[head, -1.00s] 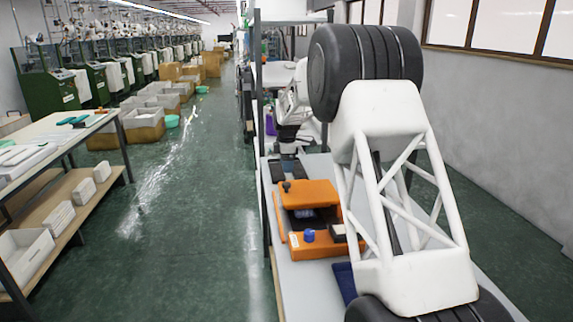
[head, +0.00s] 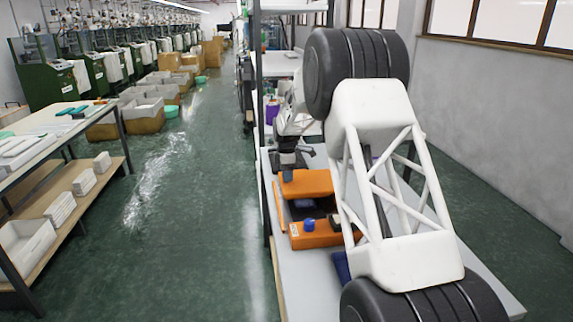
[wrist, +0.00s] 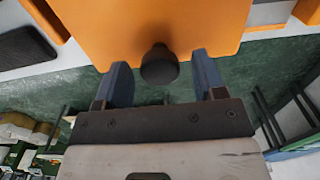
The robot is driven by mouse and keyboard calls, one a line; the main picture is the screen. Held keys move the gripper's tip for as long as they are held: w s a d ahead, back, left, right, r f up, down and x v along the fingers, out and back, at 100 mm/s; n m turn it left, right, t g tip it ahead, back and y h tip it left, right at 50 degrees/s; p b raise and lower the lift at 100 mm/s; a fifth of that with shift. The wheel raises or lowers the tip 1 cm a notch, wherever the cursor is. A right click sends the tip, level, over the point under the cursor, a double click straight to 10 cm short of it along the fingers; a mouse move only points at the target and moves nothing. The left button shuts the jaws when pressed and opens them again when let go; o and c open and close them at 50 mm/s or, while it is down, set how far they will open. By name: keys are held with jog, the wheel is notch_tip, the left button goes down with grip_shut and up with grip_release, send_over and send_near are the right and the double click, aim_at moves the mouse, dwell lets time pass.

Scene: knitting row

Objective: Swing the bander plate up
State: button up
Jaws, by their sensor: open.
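The bander plate (head: 308,182) is an orange panel on the far part of an orange bench machine, and it looks about flat. In the wrist view the orange plate (wrist: 150,25) fills the top, with a round black knob (wrist: 160,66) near its edge. My gripper (wrist: 160,70) is open, with one blue-grey finger on each side of the knob and visible gaps to both. In the head view my gripper (head: 287,176) is at the plate's far left corner and hides the knob. The front orange base (head: 305,240) bears a blue cap (head: 308,225).
The machine stands on a narrow grey bench (head: 290,290). A purple container (head: 272,111) stands behind my gripper. A shelf post rises at the bench's left. A dark blue item (head: 341,265) lies partly behind my arm. The green aisle floor at the left is open.

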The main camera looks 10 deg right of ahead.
jog(key=shift+f, duration=0.85)
jog(key=c, duration=0.8)
jog(key=shift+o, duration=0.2)
jog(key=shift+d+r, duration=0.1)
jog(key=shift+d+r+y, duration=0.2)
jog(key=shift+r+y, duration=0.2)
jog(key=shift+r, duration=0.35)
jog(key=shift+d+r+y, duration=0.2)
jog(key=shift+r+y, duration=0.2)
jog(key=shift+r, duration=0.3)
jog(key=shift+r, duration=0.1)
